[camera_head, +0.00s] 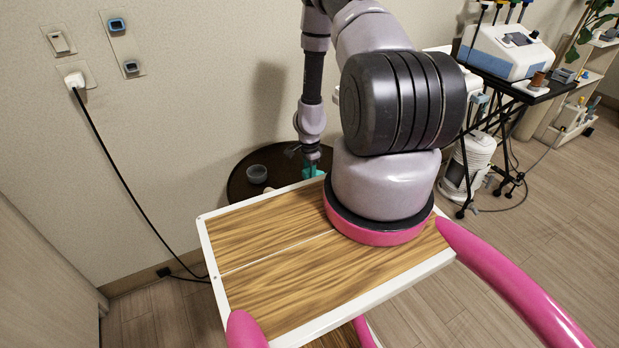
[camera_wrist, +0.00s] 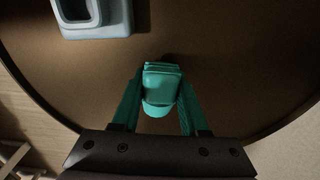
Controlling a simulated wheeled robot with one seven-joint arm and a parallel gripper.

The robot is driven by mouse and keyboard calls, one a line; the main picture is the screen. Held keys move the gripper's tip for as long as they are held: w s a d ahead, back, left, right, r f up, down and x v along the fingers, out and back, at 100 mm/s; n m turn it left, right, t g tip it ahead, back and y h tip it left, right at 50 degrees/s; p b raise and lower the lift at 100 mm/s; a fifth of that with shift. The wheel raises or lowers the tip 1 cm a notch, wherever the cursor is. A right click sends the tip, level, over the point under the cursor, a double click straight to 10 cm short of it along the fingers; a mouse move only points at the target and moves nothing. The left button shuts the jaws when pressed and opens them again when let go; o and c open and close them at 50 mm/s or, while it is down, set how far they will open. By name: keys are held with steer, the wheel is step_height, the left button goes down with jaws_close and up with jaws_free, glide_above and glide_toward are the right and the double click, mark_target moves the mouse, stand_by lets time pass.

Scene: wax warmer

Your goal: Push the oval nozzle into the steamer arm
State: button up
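My gripper (camera_wrist: 160,92) reaches down over the dark round table and shows small in the head view (camera_head: 312,168). Its two teal fingers close in on both sides of a teal piece with a rounded lower end, which looks like the oval nozzle (camera_wrist: 158,107). Both fingers seem to touch it, and its colour blends with theirs. A pale blue-grey part with a rounded rectangular opening (camera_wrist: 98,27) lies apart from the fingers, at the upper left of the wrist view and cut off by the frame. I cannot tell whether it is the steamer arm.
The round table (camera_head: 236,187) stands against the wall behind my wood-topped base. A small grey bowl (camera_head: 257,174) sits on its left part. A cable hangs from the wall plug (camera_head: 75,80). A trolley (camera_head: 535,90) with a white-blue device stands at the right.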

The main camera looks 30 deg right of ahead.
jaws_close()
steer(key=shift+r, duration=0.15)
step_height(320, 180, up, 10)
steer(key=shift+f, duration=0.1)
steer(key=w+a+r+n, duration=0.1)
steer(key=a+r+n, duration=0.2)
steer(key=r+n, duration=0.3)
steer(key=w+a+r+n, duration=0.1)
steer(key=a+r+n, duration=0.2)
steer(key=r, duration=1)
steer(key=w+a+r+n, duration=0.2)
steer(key=a+r+n, duration=0.1)
steer(key=r+n, duration=0.5)
steer(key=shift+a+r+n, duration=0.3)
steer(key=shift+a+r, duration=0.05)
steer(key=shift+r, duration=0.9)
steer(key=shift+w, duration=0.1)
